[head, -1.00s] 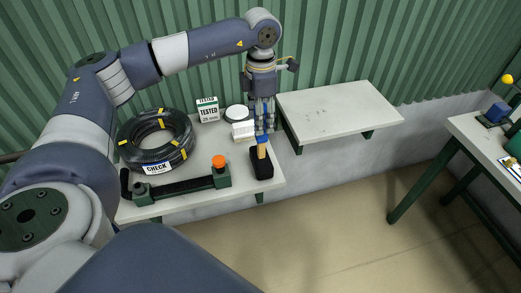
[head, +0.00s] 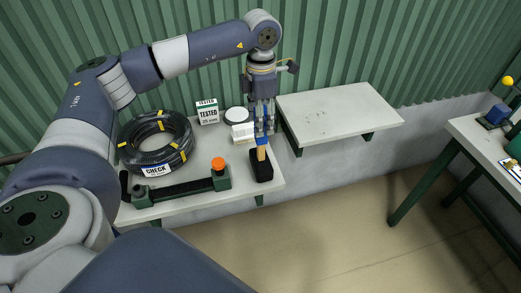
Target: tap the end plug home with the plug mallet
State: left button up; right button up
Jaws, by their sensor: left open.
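The plug mallet stands in a black holder or on its black head (head: 261,167); I cannot tell which. Its wooden handle (head: 261,153) points up to a blue part. My left gripper (head: 264,128) is open and points down at the top of the handle, its fingers close to the blue part. Whether they touch it I cannot tell. An orange cap, likely the end plug (head: 218,163), sits upright on the green end block of a dark clamp fixture (head: 182,188), left of the mallet. My right gripper is not in view.
A black hose coil (head: 157,143) with yellow bands and a CHECK label lies at left. A TESTED sign (head: 208,112), a white block (head: 243,132) and a round white-topped item (head: 237,114) stand behind. An empty wall shelf (head: 340,112) is at right, with a table (head: 480,135) beyond.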

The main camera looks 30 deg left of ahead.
pick_arm(q)
grip_shut()
jog(key=shift+r, duration=0.1)
jog(key=shift+w+r+p, duration=0.1)
jog(key=shift+r+p, duration=0.25)
jog(key=shift+r, duration=0.25)
dwell(0.3)
jog(key=shift+r+p, duration=2.15)
jog(key=shift+r, duration=1.4)
